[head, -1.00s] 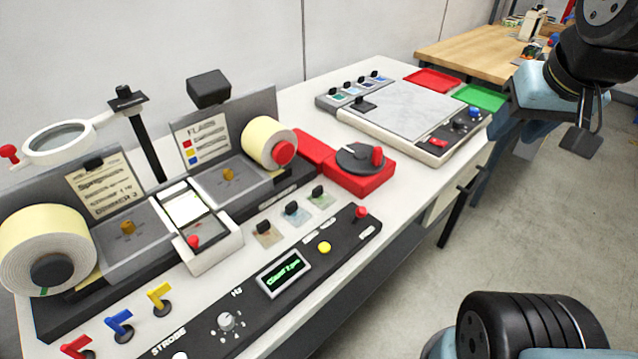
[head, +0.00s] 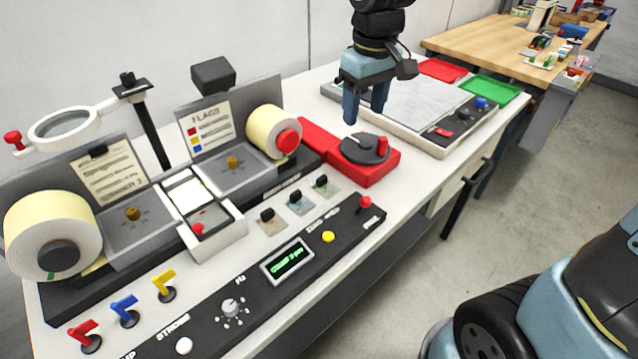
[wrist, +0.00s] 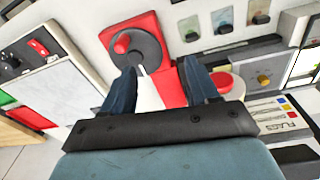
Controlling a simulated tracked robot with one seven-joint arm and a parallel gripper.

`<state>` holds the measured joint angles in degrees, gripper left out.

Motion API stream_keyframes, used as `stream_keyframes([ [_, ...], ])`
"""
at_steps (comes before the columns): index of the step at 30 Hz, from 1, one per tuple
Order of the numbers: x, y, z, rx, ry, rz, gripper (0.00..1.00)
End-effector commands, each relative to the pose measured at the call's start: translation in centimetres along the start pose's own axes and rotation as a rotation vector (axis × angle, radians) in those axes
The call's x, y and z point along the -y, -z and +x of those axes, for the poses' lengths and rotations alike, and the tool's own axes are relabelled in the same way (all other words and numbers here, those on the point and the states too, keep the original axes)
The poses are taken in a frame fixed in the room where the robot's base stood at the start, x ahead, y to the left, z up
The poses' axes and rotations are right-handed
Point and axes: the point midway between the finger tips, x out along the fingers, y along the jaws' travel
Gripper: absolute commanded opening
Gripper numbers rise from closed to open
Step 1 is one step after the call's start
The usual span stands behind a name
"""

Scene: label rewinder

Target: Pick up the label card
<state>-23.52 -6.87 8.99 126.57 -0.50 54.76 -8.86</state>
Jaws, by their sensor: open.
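Several small cards, each with a black knob-like grip, are in view. A tan card (head: 272,226), a pale blue card (head: 302,207) and a pale green card (head: 327,189) lie in a row behind the black control panel. The pale blue card (wrist: 223,17) also shows in the wrist view. I cannot tell which one is the label card. My gripper (head: 365,112) is open and empty, pointing down above the table, behind the red turntable unit. In the wrist view my gripper (wrist: 158,67) has its fingers apart over the red unit, away from the row of cards.
The red unit (head: 371,173) with a dark disc (head: 362,149) stands under and in front of my gripper. A pale slab (head: 425,105) is to the right, with red (head: 442,70) and green (head: 490,90) trays behind. Label rolls, upright plates and a magnifier (head: 62,128) stand left.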

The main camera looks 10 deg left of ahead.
Motion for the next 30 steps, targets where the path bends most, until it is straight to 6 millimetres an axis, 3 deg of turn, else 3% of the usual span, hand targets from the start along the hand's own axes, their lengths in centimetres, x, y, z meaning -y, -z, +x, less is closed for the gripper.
stream_keyframes([
  [3, 2.8, 2.3, 1.9, 0.043, 0.024, -0.089, 0.60],
  [9, 5.5, 4.0, 3.7, 0.079, 0.045, -0.167, 0.60],
  [14, 6.1, 4.2, 4.9, 0.089, 0.050, -0.183, 0.60],
  [24, 6.2, 3.6, 10.5, 0.090, 0.049, -0.182, 0.60],
  [30, 6.3, 3.5, 12.3, 0.087, 0.049, -0.180, 0.60],
])
